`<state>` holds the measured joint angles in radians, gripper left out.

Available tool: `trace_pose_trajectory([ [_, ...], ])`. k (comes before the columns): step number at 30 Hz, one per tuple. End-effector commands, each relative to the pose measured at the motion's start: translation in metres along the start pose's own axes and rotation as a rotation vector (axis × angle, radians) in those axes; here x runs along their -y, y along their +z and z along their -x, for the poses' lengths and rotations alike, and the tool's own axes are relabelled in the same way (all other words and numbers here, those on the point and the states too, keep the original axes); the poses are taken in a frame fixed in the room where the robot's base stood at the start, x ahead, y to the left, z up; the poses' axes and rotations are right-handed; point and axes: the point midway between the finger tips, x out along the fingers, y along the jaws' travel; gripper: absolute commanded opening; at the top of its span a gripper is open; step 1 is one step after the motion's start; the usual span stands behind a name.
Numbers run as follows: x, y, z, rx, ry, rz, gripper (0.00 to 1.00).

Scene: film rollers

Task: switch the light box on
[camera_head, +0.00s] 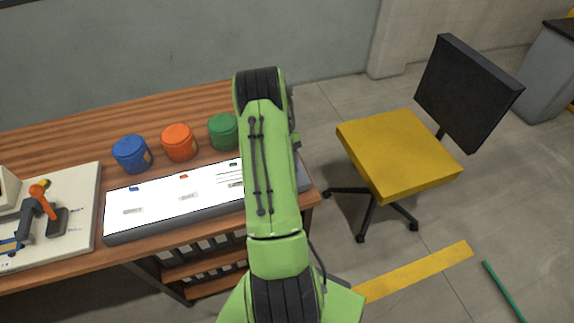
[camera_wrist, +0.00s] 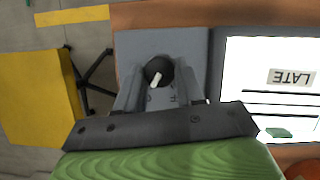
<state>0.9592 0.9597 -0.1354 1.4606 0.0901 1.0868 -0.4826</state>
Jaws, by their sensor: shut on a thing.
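The light box (camera_head: 175,225) lies along the front of the wooden table, and its top panel shows bright white. In the wrist view its grey end section (camera_wrist: 125,50) carries a round dark knob (camera_wrist: 153,64) with a white pointer mark, which points slantwise. My gripper (camera_wrist: 160,80) is over this end section, its two fingers closed on the knob from either side. The lower part of the knob is partly hidden between the fingers. In the head view my green arm covers the gripper, the knob and part of the light box's right end.
Blue (camera_head: 132,154), orange (camera_head: 179,142) and green (camera_head: 223,131) jars stand behind the light box. A pale board (camera_head: 85,215) with a small orange and grey device is at left. A yellow chair (camera_head: 398,150) stands right of the table (camera_head: 60,140).

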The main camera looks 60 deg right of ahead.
Motion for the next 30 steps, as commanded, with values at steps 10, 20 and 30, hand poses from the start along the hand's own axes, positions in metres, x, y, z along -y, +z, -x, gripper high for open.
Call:
trace_pose_trajectory([
  [10, 0.000, -0.001, 0.001, -0.004, 0.001, -0.005, 0.07],
  [20, 0.000, 0.000, 0.001, -0.002, 0.000, -0.004, 0.63],
  [30, -0.001, 0.000, 0.038, -0.006, 0.002, -0.005, 0.63],
])
